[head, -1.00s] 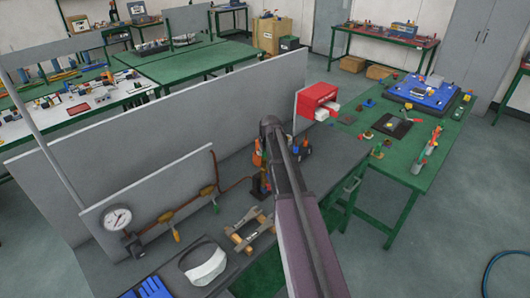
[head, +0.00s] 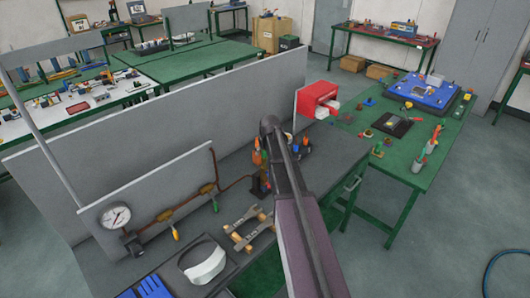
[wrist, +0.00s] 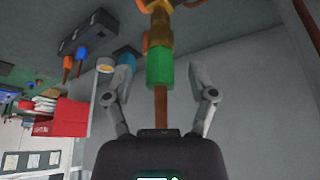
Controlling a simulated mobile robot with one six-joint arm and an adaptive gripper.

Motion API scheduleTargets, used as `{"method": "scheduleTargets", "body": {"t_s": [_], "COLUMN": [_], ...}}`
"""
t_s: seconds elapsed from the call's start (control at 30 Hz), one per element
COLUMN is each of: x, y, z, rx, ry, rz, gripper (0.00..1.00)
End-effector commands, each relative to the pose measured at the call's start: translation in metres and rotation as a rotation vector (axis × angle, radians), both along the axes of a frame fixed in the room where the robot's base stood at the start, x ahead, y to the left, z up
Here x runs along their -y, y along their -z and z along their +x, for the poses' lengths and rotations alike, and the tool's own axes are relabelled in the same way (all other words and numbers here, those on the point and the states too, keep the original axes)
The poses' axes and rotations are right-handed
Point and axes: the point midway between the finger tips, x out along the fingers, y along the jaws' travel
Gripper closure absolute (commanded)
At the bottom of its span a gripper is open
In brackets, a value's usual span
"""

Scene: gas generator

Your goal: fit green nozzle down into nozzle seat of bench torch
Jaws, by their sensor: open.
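The green nozzle (wrist: 159,68) is in the middle of the wrist view, with a copper-coloured tube (wrist: 160,108) running from it toward my gripper's palm. Its far end meets the brass part of the bench torch (wrist: 159,36), in line with it; I cannot tell how deep it sits. My gripper (wrist: 158,80) is open, with one finger on each side of the nozzle and a visible gap on both sides. In the head view my arm hides the gripper and the green nozzle. An orange part (head: 257,157) shows just left of the arm.
A grey bench panel (wrist: 250,85) stands on the right of the wrist view. A dark block (wrist: 88,32), orange and blue pieces and a red box (wrist: 62,118) are on the left. In the head view, wooden supports (head: 250,232) and a pressure gauge (head: 115,216) are on the bench.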

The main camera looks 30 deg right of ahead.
Motion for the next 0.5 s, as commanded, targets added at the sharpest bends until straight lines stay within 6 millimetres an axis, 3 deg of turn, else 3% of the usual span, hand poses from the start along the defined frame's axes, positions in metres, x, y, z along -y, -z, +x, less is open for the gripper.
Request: {"method": "scheduleTargets", "body": {"t_s": [0.5], "x": [0.000], "y": [-0.014], "z": [0.000], "rx": [0.000], "ry": [0.000], "rz": [0.000], "gripper": [0.27]}}
